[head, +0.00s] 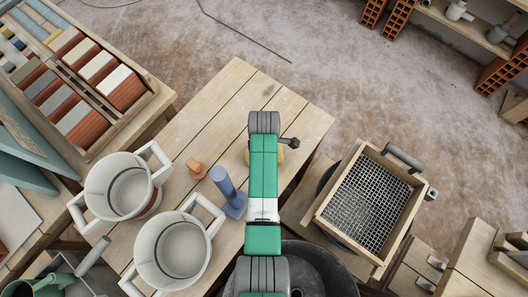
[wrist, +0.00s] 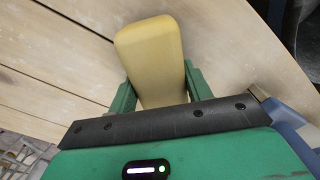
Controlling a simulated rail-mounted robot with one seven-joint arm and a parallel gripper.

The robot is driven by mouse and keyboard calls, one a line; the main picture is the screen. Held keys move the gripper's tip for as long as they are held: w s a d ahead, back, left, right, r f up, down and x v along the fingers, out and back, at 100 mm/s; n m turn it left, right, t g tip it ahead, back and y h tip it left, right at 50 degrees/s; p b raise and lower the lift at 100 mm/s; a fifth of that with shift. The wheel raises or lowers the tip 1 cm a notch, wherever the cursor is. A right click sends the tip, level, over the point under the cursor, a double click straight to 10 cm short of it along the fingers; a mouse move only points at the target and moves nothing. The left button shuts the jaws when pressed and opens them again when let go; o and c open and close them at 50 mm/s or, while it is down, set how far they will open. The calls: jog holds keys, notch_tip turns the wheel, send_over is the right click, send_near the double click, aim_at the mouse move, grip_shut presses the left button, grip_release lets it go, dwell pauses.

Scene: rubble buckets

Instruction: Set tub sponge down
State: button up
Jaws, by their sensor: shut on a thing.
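The tub sponge (wrist: 150,48) is a pale yellow block with rounded edges. My gripper (wrist: 157,84) is shut on it, with a green finger on each side, and its far end sticks out beyond the fingers. Planks of the wooden table lie beneath it; I cannot tell whether it touches them. In the head view my arm hides most of the sponge, and only a yellow edge (head: 281,155) shows beside it, over the table (head: 240,95).
A blue-grey post on a base (head: 228,190) stands close left of my arm, with an orange piece (head: 196,168) beyond. Two white buckets (head: 118,187) (head: 178,250) stand further left. A framed sieve (head: 370,205) lies right. The table's far part is clear.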

jog(key=shift+f, duration=0.1)
jog(key=shift+s+f, duration=0.1)
jog(key=shift+f, duration=0.05)
jog(key=o, duration=1)
jog(key=shift+c, duration=0.2)
notch_tip(320, 180, up, 12)
jog(key=p, duration=0.3)
jog(key=shift+r, duration=0.25)
